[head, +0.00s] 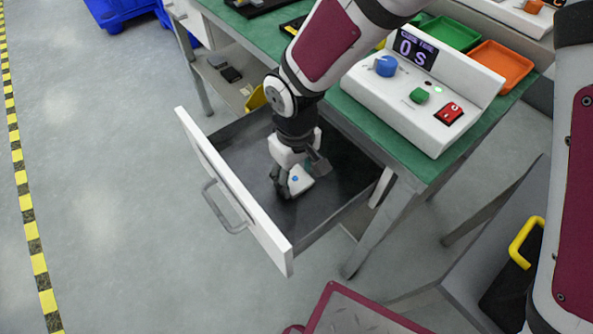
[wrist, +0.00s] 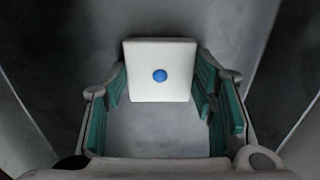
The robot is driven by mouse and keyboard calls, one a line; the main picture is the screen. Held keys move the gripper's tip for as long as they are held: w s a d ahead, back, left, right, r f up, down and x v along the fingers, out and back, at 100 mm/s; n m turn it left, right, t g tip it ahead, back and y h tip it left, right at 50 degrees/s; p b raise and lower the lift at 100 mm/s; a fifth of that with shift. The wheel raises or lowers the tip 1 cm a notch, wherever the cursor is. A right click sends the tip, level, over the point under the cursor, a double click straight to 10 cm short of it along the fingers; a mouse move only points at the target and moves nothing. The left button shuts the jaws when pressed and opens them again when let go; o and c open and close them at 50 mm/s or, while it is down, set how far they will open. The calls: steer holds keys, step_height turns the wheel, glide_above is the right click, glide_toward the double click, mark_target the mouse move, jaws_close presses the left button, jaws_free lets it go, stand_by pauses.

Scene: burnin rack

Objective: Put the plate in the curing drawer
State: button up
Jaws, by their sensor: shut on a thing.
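The plate (wrist: 160,88) is a small white square with a blue dot in its middle. My gripper (wrist: 160,95) is shut on it, with the teal finger pads at its left and right sides. In the head view the plate (head: 301,181) shows below my gripper (head: 293,180), inside the outline of the open curing drawer (head: 232,192). The drawer has a white front, a grey handle and a dark inside. I cannot tell whether the plate touches the drawer floor. Part of the plate is hidden by the fingers.
A green-topped bench (head: 440,165) stands over the drawer. On it are a white control box (head: 420,95) with a display reading "0 s", a green tray (head: 450,34) and an orange tray (head: 503,63). Dark drawer floor is bare around my gripper.

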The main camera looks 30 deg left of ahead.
mark_target(295, 179)
steer(key=shift+f, duration=0.15)
steer(key=o, duration=1.1)
step_height(295, 179, up, 12)
steer(key=p, duration=0.3)
steer(key=shift+r+p, duration=0.2)
steer(key=shift+p, duration=0.1)
